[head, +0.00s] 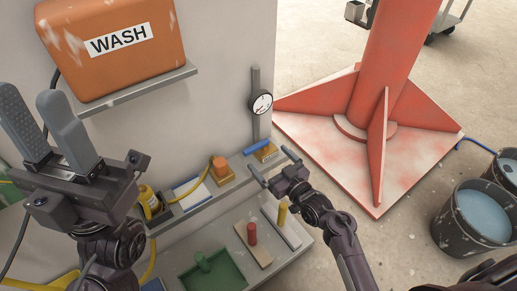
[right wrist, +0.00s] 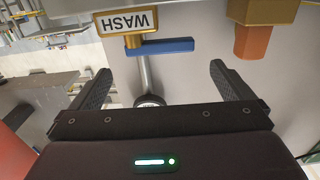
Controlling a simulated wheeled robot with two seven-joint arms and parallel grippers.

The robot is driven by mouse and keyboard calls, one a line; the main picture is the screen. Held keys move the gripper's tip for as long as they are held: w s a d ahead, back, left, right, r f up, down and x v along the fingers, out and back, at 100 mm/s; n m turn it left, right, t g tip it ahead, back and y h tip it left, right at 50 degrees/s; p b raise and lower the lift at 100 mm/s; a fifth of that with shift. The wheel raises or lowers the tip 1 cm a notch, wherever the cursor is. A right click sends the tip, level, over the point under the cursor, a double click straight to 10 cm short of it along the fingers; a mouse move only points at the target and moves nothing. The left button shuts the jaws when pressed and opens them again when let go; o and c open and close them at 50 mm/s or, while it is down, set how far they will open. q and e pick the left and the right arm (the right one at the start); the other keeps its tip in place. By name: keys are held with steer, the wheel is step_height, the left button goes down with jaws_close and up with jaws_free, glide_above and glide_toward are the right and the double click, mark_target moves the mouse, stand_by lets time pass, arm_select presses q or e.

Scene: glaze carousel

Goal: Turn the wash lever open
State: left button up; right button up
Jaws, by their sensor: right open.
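The wash lever (head: 256,146) is a blue bar on a brass valve (head: 266,155) by the foot of the grey pipe. In the right wrist view, which is upside down, the blue lever (right wrist: 162,46) lies crosswise beside the brass plate marked WASH (right wrist: 127,21). My right gripper (head: 274,164) is open and empty, just in front of the valve. In the right wrist view its fingers (right wrist: 160,68) are spread, with the lever beyond the tips and not touched. My left gripper (head: 29,94) is open and empty at the left, before the wall.
An orange WASH tank (head: 115,45) sits on a wall shelf. A round gauge (head: 261,103) is on the pipe above the lever. An orange knob (head: 219,166) stands left of the valve. Red and yellow pegs (head: 251,233) stand in front. A red column base (head: 375,150) is at the right.

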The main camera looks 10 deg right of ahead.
mark_target(258, 147)
steer(key=b+x, duration=0.1)
steer(key=x, duration=0.4)
steer(key=shift+w, duration=0.2)
steer(key=c, duration=1.2)
steer(key=shift+c, duration=0.2)
